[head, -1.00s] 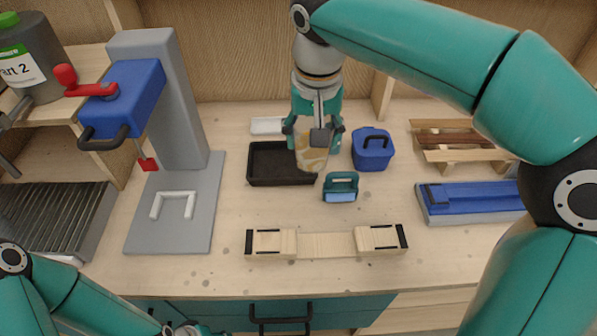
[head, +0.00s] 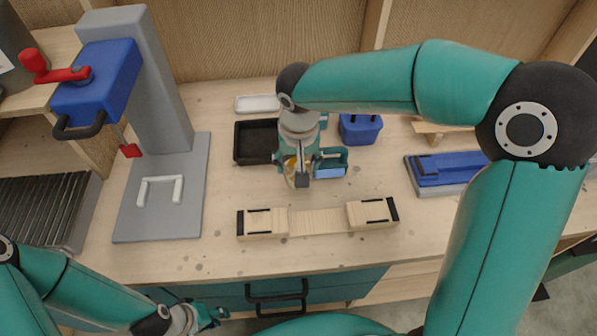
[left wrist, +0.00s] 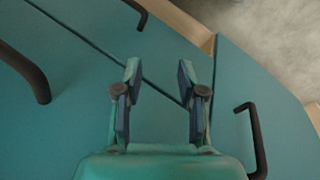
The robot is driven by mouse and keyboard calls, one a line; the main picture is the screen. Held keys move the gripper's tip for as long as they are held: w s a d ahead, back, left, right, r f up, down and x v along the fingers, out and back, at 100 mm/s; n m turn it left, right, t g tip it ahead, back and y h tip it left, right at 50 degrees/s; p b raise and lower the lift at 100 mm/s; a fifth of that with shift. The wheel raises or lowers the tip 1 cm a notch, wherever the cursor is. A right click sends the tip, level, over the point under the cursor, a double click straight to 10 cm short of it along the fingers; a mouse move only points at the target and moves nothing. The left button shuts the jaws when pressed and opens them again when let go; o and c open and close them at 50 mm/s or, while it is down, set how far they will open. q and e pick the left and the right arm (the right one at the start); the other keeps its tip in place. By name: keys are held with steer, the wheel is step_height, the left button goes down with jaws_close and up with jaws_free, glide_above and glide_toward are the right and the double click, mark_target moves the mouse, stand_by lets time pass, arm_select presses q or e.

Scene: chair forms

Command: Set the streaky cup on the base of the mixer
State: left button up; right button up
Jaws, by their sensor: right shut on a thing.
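The mixer stands at the left of the bench in the head view, with a grey column, a blue head (head: 103,84) and a grey base (head: 150,222) that carries a white U-shaped bracket (head: 160,190). My right gripper (head: 301,172) is shut on the streaky cup (head: 290,174), a tan and whitish cup mostly hidden behind the fingers. It is over the middle of the bench, to the right of the base and behind the wooden form. My left gripper (head: 212,316) is low at the front, below the bench edge. In the left wrist view its fingers (left wrist: 160,95) are apart and empty.
A black tray (head: 238,157) lies just left of the cup, with a white dish (head: 257,103) behind it. A teal-handled tool (head: 332,163) and a blue bin (head: 361,129) are to the right. A wooden form (head: 318,222) lies in front. Bench between tray and mixer is clear.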

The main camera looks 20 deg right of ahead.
steer(key=shift+f, duration=2.1)
steer(key=shift+s+f, duration=0.1)
steer(key=o, duration=0.9)
steer(key=shift+c, duration=0.2)
